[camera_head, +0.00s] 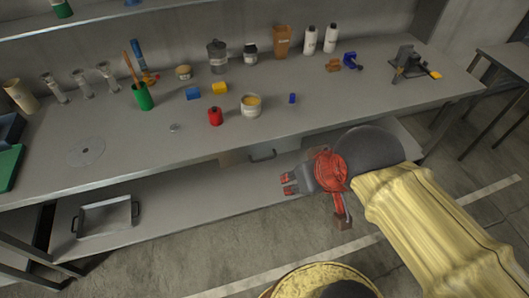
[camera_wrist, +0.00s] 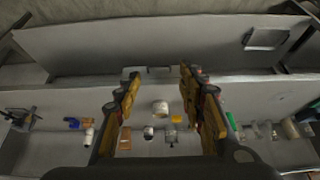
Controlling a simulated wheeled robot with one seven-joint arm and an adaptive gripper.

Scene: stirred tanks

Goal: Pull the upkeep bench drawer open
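The upkeep bench (camera_head: 330,97) has a drawer (camera_head: 235,158) under its top, seen in the head view with a dark bar handle (camera_head: 262,155) on its front. The drawer looks shut or nearly so; the bench edge hides part of it. My gripper (camera_head: 285,184) is in front of the bench, a little to the right of and nearer than the handle, apart from it. In the wrist view the two fingers of my gripper (camera_wrist: 159,77) are spread with nothing between them, and the handle (camera_wrist: 158,69) shows beyond the fingertips.
A grey tray (camera_head: 105,216) with dark handles lies on the lower shelf at left. The floor before the bench is clear near my gripper.

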